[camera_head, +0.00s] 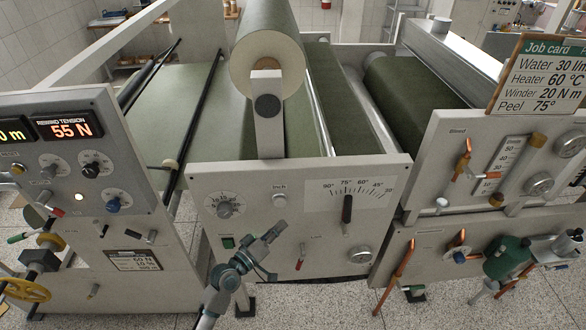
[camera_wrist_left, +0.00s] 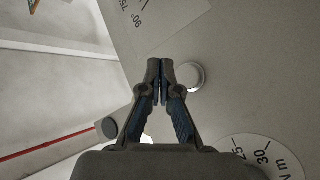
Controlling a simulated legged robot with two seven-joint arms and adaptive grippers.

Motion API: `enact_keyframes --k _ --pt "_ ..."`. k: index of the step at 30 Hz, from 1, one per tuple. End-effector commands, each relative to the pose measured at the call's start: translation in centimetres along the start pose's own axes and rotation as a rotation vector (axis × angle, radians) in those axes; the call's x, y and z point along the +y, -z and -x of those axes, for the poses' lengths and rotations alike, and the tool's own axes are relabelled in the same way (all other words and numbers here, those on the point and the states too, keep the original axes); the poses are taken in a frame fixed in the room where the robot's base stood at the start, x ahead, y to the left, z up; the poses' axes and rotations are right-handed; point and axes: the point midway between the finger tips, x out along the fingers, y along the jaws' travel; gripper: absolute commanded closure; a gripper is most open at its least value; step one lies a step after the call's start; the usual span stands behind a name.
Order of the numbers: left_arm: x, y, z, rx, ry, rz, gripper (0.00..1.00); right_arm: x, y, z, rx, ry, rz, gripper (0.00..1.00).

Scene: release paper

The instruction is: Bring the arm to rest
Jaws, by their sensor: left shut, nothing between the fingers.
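My left arm rises from the bottom of the head view. Its gripper (camera_head: 272,232) is in front of the middle grey panel (camera_head: 215,175), just below the round silver Inch button (camera_head: 280,200). In the left wrist view the two fingers of the gripper (camera_wrist_left: 160,68) are together at the tips with nothing between them. The silver button (camera_wrist_left: 191,76) shows just right of the fingertips there. I cannot tell whether the fingertips touch the panel. My right gripper is not seen in either view.
The panel carries a dial (camera_head: 224,206), a black peel-angle lever (camera_head: 347,210), a red-tipped toggle (camera_head: 301,258) and a green switch (camera_head: 228,242). A yellow handwheel (camera_head: 25,290) is at lower left. Copper pipes (camera_head: 395,272) and a green housing (camera_head: 505,258) are at right. Speckled floor is clear in front.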

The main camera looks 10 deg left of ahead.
Motion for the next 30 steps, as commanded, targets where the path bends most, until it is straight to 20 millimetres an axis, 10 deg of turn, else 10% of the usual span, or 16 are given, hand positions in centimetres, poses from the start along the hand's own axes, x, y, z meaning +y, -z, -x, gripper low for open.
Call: enact_keyframes --k 7,14,21,30 --pt "-2.4 -1.2 0.0 -0.012 0.049 -0.004 1.0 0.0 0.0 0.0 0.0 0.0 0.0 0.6" --pt "-15.8 -9.9 2.4 -0.123 0.334 -0.062 1.0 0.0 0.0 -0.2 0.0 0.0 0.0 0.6" --pt "-28.9 -22.9 11.1 -0.352 0.628 -0.173 1.0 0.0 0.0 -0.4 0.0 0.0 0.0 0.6" --pt "-37.1 -39.4 28.4 -0.753 0.858 -0.322 1.0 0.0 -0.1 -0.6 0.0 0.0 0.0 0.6"
